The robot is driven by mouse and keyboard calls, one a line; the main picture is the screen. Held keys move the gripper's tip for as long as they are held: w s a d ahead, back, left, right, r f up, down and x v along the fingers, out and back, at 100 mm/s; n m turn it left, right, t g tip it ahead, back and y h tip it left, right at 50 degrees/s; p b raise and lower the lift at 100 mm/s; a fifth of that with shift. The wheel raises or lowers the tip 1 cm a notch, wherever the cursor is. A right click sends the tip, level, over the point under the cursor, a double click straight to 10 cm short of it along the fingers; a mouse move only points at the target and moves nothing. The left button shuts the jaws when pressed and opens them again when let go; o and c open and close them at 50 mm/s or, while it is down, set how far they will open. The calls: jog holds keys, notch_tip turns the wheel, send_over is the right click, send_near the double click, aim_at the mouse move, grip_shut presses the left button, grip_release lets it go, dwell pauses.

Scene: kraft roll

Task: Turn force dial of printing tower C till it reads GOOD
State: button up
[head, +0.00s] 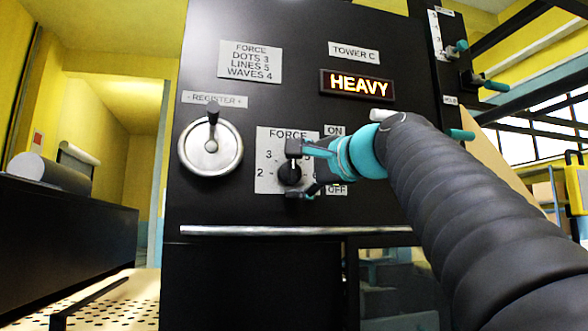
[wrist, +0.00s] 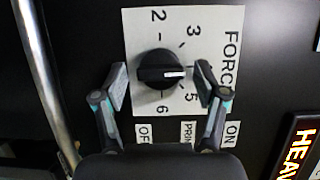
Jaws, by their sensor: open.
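The black force dial (head: 290,174) sits on a white FORCE plate (head: 263,163) on tower C's black panel. In the wrist view the dial (wrist: 152,70) has a white mark pointing right, between the printed 3 and 5; the number there is hidden by a finger. The lit display (head: 356,86) under the TOWER C label (head: 354,52) reads HEAVY. My gripper (head: 294,168) is open, with one finger on each side of the dial. In the wrist view both fingers (wrist: 162,73) appear apart from the knob.
A sign (head: 250,62) reads FORCE, DOTS 3, LINES 5, WAVES 4. A round register wheel (head: 211,146) with a handle is left of the dial. ON and OFF labels flank my gripper's right side. A metal rail (head: 300,230) runs below.

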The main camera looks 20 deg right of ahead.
jog(key=v, duration=1.1)
jog(key=shift+s, duration=0.35)
jog(key=shift+d, duration=0.1)
jog(key=w+a+f+n+g+h, duration=0.1)
jog(key=a+f+n+g+h, duration=0.15)
jog(key=f, duration=1.05)
jog(key=a+f+n+g+h, duration=0.1)
jog(key=f+g, duration=0.2)
jog(key=f, duration=1.1)
jog(key=s+f+n+g+h, duration=0.1)
jog(key=s+f+n, duration=0.4)
jog(key=f, duration=1)
jog(key=s+a+f+n+g+h, duration=0.1)
jog(key=s+f+n+g, duration=0.3)
jog(key=s+f, duration=0.4)
notch_tip(320, 180, down, 7)
jog(key=shift+a+f+n+h, duration=0.15)
jog(key=shift+a+n+h, duration=0.1)
jog(key=shift+n+h, duration=0.4)
jog(key=shift+g, duration=0.25)
